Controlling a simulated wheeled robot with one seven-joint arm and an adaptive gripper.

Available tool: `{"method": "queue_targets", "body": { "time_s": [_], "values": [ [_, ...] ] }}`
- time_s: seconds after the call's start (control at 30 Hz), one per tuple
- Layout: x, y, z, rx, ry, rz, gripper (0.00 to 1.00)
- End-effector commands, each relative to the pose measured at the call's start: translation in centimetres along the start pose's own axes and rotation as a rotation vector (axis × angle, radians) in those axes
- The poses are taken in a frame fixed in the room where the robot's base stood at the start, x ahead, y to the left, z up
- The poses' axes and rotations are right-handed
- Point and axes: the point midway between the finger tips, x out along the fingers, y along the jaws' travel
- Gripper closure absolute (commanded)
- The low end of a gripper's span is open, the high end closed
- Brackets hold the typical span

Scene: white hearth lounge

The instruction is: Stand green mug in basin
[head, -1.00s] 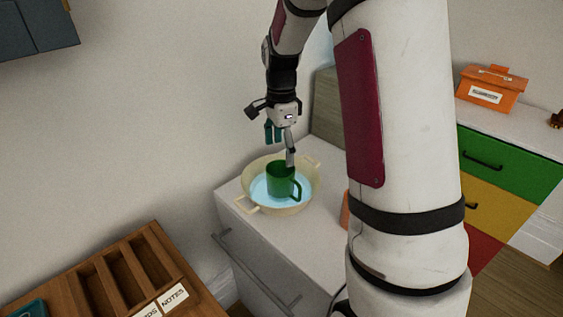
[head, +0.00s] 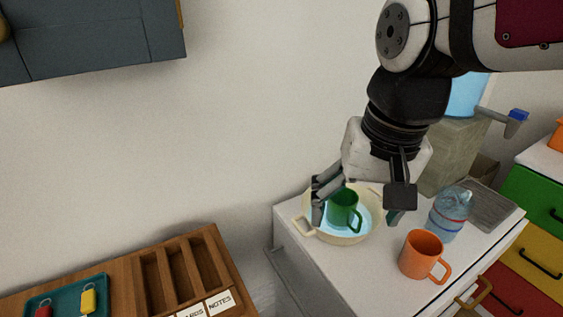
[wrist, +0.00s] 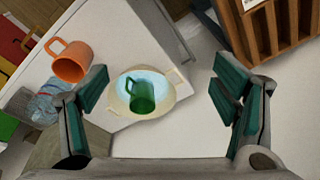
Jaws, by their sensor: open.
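The green mug (head: 344,208) stands upright inside the cream basin (head: 353,240), with its handle toward the right. The basin has a light blue inside and two side handles, and sits on a white cabinet top. My gripper (head: 356,206) is open and empty, its fingers spread wide in front of the basin in the head view, covering part of its rim. In the wrist view my gripper (wrist: 160,98) frames the basin (wrist: 158,112) and the green mug (wrist: 141,95), both beyond the fingertips and apart from them.
An orange mug (head: 419,254) and a clear blue bottle (head: 448,214) stand on the white cabinet top (head: 345,271), right of the basin. A grey-brown block-shaped unit (head: 447,155) is behind. A wooden slotted organizer (head: 207,260) is at lower left, and a dark cupboard (head: 90,38) hangs above.

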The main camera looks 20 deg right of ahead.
Motion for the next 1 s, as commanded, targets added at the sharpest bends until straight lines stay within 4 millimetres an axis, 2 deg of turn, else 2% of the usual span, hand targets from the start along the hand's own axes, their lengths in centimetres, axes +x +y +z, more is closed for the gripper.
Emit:
{"method": "queue_targets", "body": {
  "time_s": [0.03, 0.1, 0.2, 0.3, 0.73, 0.83, 1.0],
  "values": [
    [-0.2, 0.2, 1.8, -0.085, 0.016, -0.006, 0.19],
    [-0.1, 0.5, 3.6, -0.191, 0.029, -0.009, 0.19],
    [0.1, 0.9, 5.6, -0.308, 0.041, -0.010, 0.19],
    [0.3, 1.2, 6.7, -0.377, 0.049, -0.009, 0.19],
    [0.0, 1.3, 7.1, -0.408, 0.055, -0.009, 0.19],
    [-1.6, 1.2, 6.9, -0.408, 0.077, -0.012, 0.19],
    [-5.2, 1.1, 6.4, -0.410, 0.138, -0.018, 0.19]
  ]
}}
